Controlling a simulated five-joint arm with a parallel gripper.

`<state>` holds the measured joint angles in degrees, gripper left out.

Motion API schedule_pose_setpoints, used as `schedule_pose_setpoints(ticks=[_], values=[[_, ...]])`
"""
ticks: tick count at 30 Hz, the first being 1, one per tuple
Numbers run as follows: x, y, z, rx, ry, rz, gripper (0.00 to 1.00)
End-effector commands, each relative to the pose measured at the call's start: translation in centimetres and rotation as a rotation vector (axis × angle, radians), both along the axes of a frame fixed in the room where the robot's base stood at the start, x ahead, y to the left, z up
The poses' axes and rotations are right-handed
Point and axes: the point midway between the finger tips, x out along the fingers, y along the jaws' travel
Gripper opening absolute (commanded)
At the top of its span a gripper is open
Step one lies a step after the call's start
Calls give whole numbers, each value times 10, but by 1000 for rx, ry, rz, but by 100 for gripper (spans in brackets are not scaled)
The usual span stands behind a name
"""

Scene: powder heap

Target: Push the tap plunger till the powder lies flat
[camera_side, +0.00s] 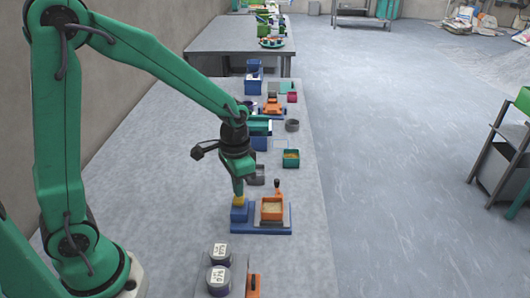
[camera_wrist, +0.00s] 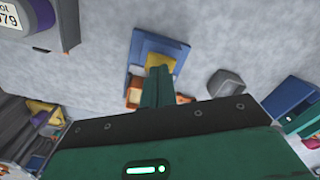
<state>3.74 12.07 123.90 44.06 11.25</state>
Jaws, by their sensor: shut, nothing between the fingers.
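The yellow tap plunger (camera_side: 239,202) sits on top of a blue block (camera_side: 239,214) at the left end of a blue base (camera_side: 262,232). An orange box (camera_side: 262,217) with pale powder (camera_side: 272,207) in it stands to the right on that base. My gripper (camera_side: 239,190) is shut and points down right above the plunger. In the wrist view the shut fingertips (camera_wrist: 159,70) overlap the yellow plunger (camera_wrist: 162,57); whether they touch it I cannot tell. The orange box is mostly hidden there behind my gripper. The powder's surface is too small to judge.
Two labelled jars (camera_side: 219,279) stand at the near side of the table. A green box (camera_side: 291,158), a grey cup (camera_side: 292,125) and other coloured containers stand farther back. The table (camera_side: 160,180) is clear to the left of the base.

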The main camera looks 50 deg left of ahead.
Motion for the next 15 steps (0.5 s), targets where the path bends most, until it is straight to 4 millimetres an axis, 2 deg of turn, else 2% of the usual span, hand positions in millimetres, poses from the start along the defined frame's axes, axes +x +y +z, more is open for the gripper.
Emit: schedule_pose_setpoints(ticks=[15], values=[[0,0,-11,0,0,0,0]])
